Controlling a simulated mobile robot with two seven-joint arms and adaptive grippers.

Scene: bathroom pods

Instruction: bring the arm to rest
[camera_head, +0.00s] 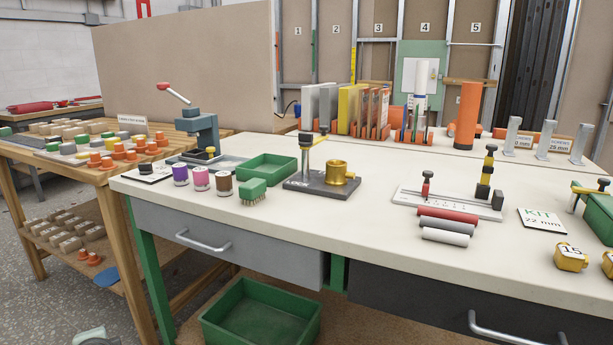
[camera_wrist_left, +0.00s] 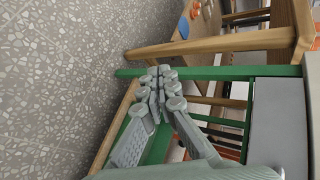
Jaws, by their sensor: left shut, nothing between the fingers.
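My left gripper (camera_wrist_left: 155,85) shows in the left wrist view with its grey-green fingers together and nothing between them. It is in free air below table height, over the speckled floor and beside the green table leg (camera_wrist_left: 210,73). In the head view only a small grey-green part at the bottom left edge shows, probably of my left arm. My right gripper is in neither view.
The white workbench (camera_head: 390,215) carries tools, pots and fixtures. A wooden table (camera_head: 118,178) with blocks and orange pieces stands at left. A green crate (camera_head: 262,312) sits below the bench. The speckled floor (camera_wrist_left: 60,80) beside the gripper is clear.

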